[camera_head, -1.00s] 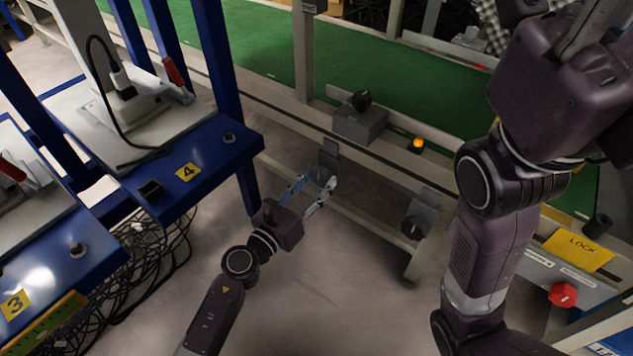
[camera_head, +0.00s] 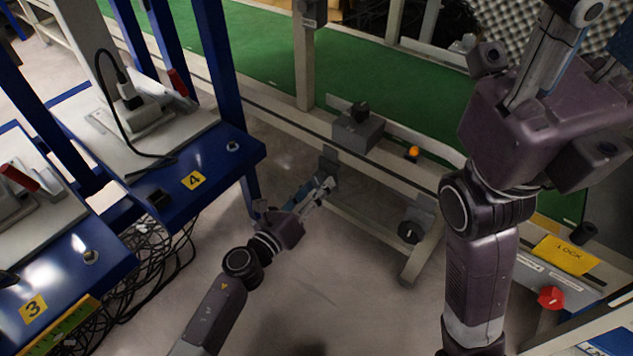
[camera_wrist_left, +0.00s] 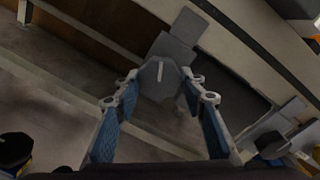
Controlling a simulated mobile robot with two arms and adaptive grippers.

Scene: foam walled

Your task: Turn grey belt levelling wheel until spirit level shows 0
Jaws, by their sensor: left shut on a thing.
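The grey belt levelling wheel (camera_wrist_left: 160,80), with a pale line on its face, sits below a grey bracket (camera_wrist_left: 178,39) in the left wrist view. My left gripper (camera_wrist_left: 159,88) has its blue-padded fingers on both sides of the wheel and is shut on it. In the head view the left gripper (camera_head: 325,188) reaches the bracket (camera_head: 328,160) under the conveyor's side rail, and its fingers largely hide the wheel. My right gripper (camera_head: 560,55) is at the top right, partly cut off, so its fingertips cannot be judged. I cannot make out the spirit level.
The green conveyor belt (camera_head: 270,62) runs behind. A grey box with a black knob (camera_head: 358,130) and an orange light (camera_head: 413,152) are on its rail. Another black knob (camera_head: 410,232) is to the right. A blue workbench (camera_head: 225,160) stands left, cables beneath. The floor in front is open.

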